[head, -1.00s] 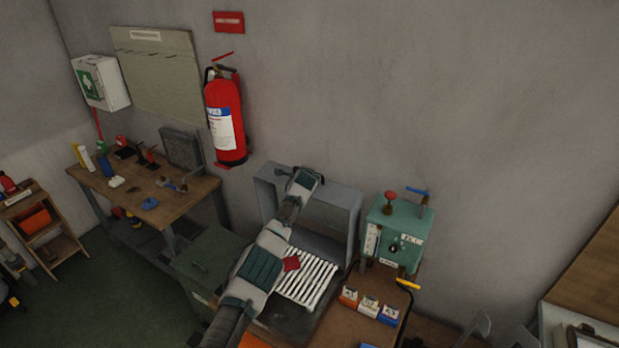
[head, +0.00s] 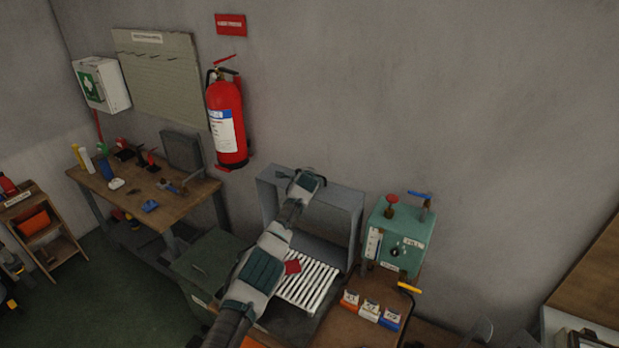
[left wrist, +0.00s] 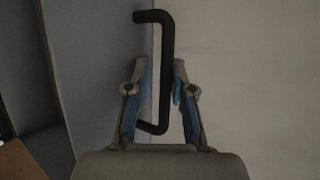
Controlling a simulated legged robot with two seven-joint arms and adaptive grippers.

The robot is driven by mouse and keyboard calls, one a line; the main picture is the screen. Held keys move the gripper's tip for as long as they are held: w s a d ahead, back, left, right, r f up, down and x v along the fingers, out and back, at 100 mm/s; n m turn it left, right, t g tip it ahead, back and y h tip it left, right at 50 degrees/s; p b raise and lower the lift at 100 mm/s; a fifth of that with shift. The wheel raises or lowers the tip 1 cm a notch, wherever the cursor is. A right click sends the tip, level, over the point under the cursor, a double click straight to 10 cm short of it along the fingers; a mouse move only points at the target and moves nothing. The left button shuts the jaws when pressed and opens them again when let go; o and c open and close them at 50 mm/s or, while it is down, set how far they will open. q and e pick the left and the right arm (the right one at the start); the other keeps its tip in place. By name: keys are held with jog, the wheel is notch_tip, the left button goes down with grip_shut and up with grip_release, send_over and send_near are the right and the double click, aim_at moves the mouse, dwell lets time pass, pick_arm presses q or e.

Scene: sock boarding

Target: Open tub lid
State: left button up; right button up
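A grey box-shaped hood (head: 343,205) stands upright behind a row of white slats (head: 308,283); I cannot tell for sure whether it is the tub's lid. My left gripper (head: 306,181) is at its top edge, near a dark handle (head: 281,171). In the left wrist view, a black bent-bar handle (left wrist: 165,80) runs lengthwise between the blue-padded fingers of the left gripper (left wrist: 161,92). The fingers are apart, with a gap visible on the handle's left; the right finger is close to the bar. The handle's contact is unclear.
A green-grey chest (head: 212,262) stands left of the slats. A green machine (head: 398,242) with red and blue handles stands to the right, with small labelled boxes (head: 369,310) in front. A workbench (head: 150,195) and fire extinguisher (head: 226,125) are farther left.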

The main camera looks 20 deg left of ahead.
pick_arm(q)
jog(key=shift+v, duration=3.6)
jog(key=shift+f, duration=0.1)
